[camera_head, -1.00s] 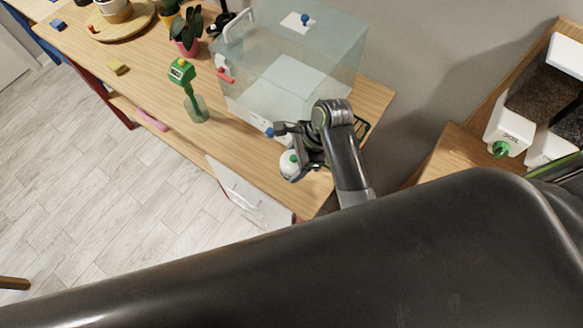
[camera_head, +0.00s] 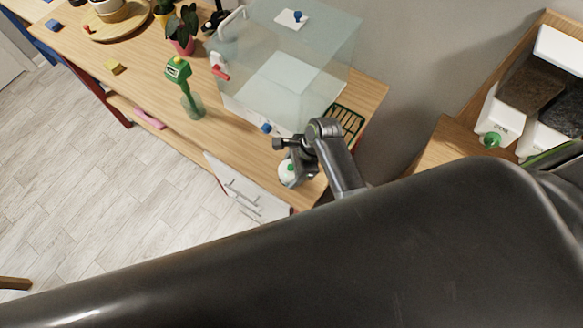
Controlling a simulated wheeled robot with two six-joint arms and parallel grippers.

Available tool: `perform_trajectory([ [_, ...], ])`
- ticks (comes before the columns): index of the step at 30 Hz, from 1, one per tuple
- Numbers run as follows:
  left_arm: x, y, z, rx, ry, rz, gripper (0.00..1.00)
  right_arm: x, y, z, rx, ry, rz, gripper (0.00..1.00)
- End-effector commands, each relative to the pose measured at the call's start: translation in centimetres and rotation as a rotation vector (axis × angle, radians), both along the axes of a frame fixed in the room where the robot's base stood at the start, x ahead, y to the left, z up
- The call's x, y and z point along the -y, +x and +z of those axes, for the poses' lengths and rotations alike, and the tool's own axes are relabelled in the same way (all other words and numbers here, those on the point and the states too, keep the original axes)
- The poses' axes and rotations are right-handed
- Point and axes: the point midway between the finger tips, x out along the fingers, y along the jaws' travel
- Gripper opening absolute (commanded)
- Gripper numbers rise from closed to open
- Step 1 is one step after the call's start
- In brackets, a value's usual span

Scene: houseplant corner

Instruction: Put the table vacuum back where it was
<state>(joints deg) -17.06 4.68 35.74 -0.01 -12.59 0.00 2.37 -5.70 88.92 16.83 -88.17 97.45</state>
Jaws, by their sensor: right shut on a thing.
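The table vacuum, a small round white thing with a green button (camera_head: 286,170), is at the right front of the wooden table. My right gripper (camera_head: 290,160) is shut on it from above and covers part of it. I cannot tell whether the vacuum touches the table top. My left gripper is not in view.
A clear box (camera_head: 285,65) stands on the table behind the gripper, with a green rack (camera_head: 346,120) to its right. A green device (camera_head: 180,72) stands in a glass at left. A white panel (camera_head: 245,190) is at the table's front edge. Bins (camera_head: 492,120) stand far right.

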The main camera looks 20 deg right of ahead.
Motion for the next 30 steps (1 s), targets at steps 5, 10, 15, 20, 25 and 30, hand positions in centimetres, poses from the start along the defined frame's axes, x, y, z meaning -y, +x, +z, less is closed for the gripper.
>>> perform_trajectory([
  [5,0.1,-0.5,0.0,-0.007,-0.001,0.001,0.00,0.0,0.0,-0.1,0.000,0.000,0.000,0.78],
  [10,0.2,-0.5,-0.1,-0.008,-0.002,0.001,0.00,0.0,0.0,-0.1,0.000,0.000,0.000,0.83],
  [15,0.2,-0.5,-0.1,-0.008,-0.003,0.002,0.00,0.0,0.0,0.0,0.000,0.000,0.000,0.83],
  [20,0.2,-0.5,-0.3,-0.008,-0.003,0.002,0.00,0.4,0.1,0.9,0.003,0.000,0.000,0.83],
  [25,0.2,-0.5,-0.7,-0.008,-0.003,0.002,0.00,1.3,-0.1,3.2,0.005,-0.002,0.000,0.83],
  [30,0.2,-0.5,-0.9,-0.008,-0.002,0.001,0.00,2.7,-0.2,6.5,0.005,-0.003,0.001,0.83],
])
